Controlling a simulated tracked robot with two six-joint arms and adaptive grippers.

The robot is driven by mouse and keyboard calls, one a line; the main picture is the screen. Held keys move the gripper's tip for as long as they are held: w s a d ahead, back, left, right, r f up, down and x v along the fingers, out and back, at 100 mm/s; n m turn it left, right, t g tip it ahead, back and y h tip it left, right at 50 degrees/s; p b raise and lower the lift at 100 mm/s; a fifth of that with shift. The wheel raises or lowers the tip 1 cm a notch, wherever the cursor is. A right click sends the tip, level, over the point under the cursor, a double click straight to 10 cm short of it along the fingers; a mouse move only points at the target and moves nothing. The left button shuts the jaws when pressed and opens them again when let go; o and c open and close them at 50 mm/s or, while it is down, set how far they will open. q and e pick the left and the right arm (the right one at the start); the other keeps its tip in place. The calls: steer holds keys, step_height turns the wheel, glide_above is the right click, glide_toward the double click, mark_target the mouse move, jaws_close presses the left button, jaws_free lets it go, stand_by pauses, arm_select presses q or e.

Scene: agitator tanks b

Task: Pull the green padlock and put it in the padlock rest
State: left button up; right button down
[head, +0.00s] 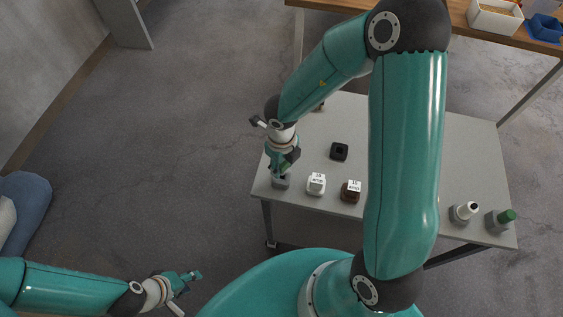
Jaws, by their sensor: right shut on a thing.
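My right gripper (284,168) points down over the left front corner of the grey table and is shut. A small dark green thing between its fingers, mostly hidden, looks like the green padlock (288,159). It is just above or touching a small grey block (280,183); I cannot tell which. A black square piece with a dark recess (339,151) lies behind and to the right; it may be the padlock rest. My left gripper (185,283) is low at the left, away from the table, with its fingers apart and nothing seen between them.
My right arm hides the table's middle.

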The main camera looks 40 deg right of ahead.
steer(key=shift+f, duration=0.2)
stand_by(0.3)
steer(key=shift+f+b, duration=0.95)
steer(key=shift+f, duration=0.6)
steer(key=c, duration=0.6)
jaws_free()
step_height(320, 180, up, 12)
